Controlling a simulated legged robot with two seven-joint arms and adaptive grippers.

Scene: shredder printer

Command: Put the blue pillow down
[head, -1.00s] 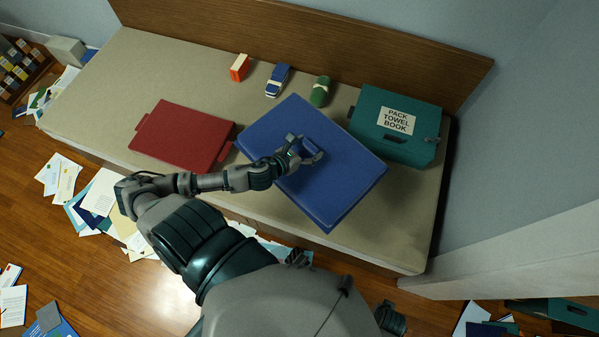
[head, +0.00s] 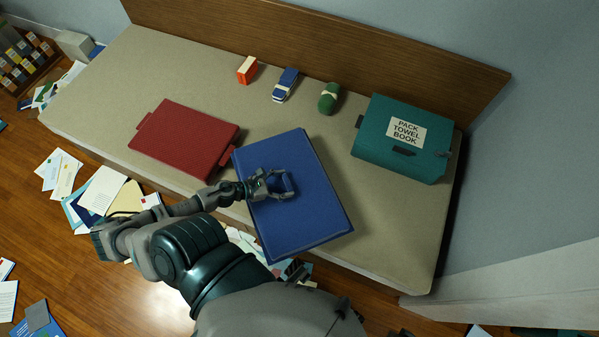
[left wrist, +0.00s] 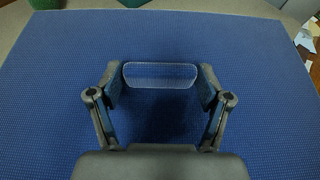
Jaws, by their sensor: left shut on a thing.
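The blue pillow (head: 308,218) is a flat, box-like slab in the head view, at the middle of the bed (head: 400,235). Its near end reaches over the bed's front edge. My left gripper (head: 285,184) is over the pillow's upper face, shut on a pale handle-like strip there. In the left wrist view, the fingers (left wrist: 160,78) close on the two ends of this strip, and the blue face (left wrist: 55,75) fills most of the picture. I cannot tell whether the pillow's underside touches the bed. My right gripper is not in view.
A red case (head: 185,138) lies just left of the pillow. A teal box (head: 375,140) labelled "PACK TOWEL BOOK" stands at the right. An orange box (head: 247,70), blue toy car (head: 286,84) and green roll (head: 329,98) line the back. Papers (head: 105,190) litter the floor.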

